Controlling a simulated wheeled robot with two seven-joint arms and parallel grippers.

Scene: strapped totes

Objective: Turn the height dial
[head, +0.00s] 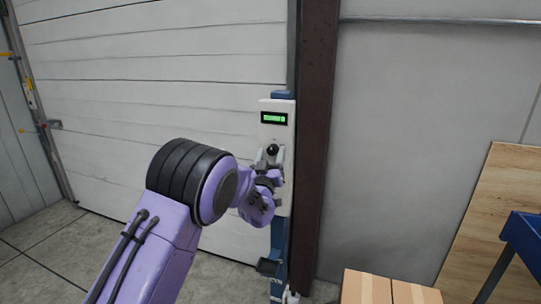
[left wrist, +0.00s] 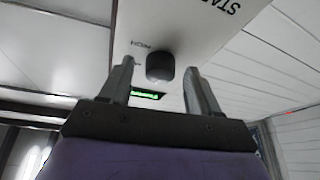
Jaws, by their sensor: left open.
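The height dial (head: 272,150) is a small black round knob on a pale control panel (head: 276,112) on a blue post. A green-lit display (head: 273,118) sits above the dial in the head view. My left gripper (head: 270,158) is at the panel, with its fingers around the dial's place. In the left wrist view the dial (left wrist: 160,66) stands between the two open fingertips (left wrist: 158,72), with a gap on each side. The green display (left wrist: 147,95) shows behind the fingers there. My right gripper is not in view.
A dark brown column (head: 315,140) stands just right of the panel. A white sectional door (head: 150,75) is behind. Cardboard boxes (head: 385,288), a wooden board (head: 490,215) and a blue bin (head: 523,240) are at the lower right. Grey floor (head: 40,240) is clear at left.

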